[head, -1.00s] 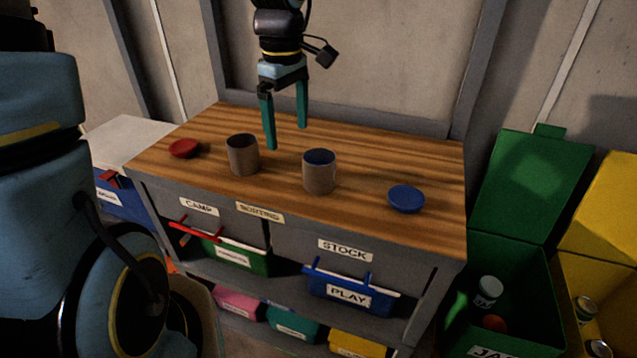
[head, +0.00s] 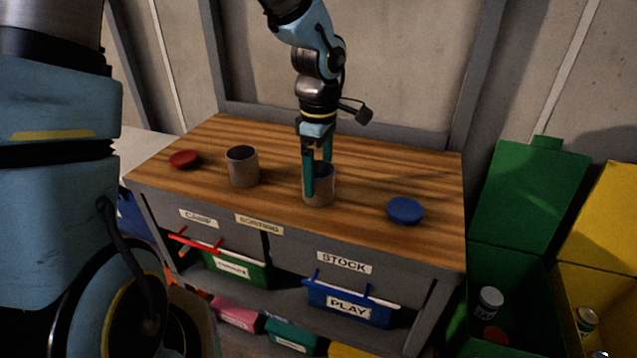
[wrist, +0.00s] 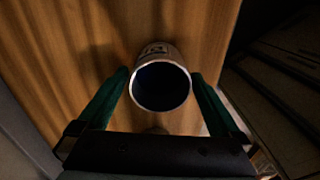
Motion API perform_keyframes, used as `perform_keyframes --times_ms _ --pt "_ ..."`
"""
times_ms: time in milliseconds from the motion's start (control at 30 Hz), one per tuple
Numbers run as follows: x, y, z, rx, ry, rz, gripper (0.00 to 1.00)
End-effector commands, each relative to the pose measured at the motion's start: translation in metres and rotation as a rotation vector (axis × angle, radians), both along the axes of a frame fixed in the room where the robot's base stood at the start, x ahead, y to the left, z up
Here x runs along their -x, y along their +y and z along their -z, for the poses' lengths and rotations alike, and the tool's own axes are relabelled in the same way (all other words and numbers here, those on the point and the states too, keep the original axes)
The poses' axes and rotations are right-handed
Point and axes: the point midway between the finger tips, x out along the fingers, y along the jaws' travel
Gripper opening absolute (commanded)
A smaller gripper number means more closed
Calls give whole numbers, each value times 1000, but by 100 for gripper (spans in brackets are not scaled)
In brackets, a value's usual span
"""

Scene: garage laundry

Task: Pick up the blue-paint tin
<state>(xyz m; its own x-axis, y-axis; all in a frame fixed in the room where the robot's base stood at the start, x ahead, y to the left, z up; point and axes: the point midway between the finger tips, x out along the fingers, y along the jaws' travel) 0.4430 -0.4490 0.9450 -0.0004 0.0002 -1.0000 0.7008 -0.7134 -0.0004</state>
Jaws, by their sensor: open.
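The blue-paint tin (head: 320,190) is a grey open-topped can standing upright on the wooden bench top, right of centre. In the wrist view its dark blue inside (wrist: 161,87) shows between the two green fingers. My gripper (head: 318,178) is open and pointing down, with one finger on either side of the tin. I cannot tell whether either finger touches it. A second grey tin (head: 243,167) with a dark inside stands to the left. A blue lid (head: 405,210) lies flat to the right of the blue-paint tin.
A red lid (head: 184,159) lies at the left of the bench top (head: 400,160). Labelled bins, such as the blue PLAY bin (head: 349,304), sit on shelves below. Green (head: 520,210) and yellow (head: 610,230) open boxes stand at the right. The bench behind the tins is clear.

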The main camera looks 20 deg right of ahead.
Motion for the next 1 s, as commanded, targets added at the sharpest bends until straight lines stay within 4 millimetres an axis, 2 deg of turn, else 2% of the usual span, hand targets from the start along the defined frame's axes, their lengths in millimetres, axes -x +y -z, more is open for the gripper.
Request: perform_keyframes --times_ms 200,467,1000 --pt "1 0 24 -1 1 0 100" --pt "0 0 27 0 -1 0 100" --pt "0 0 26 0 -1 0 39"
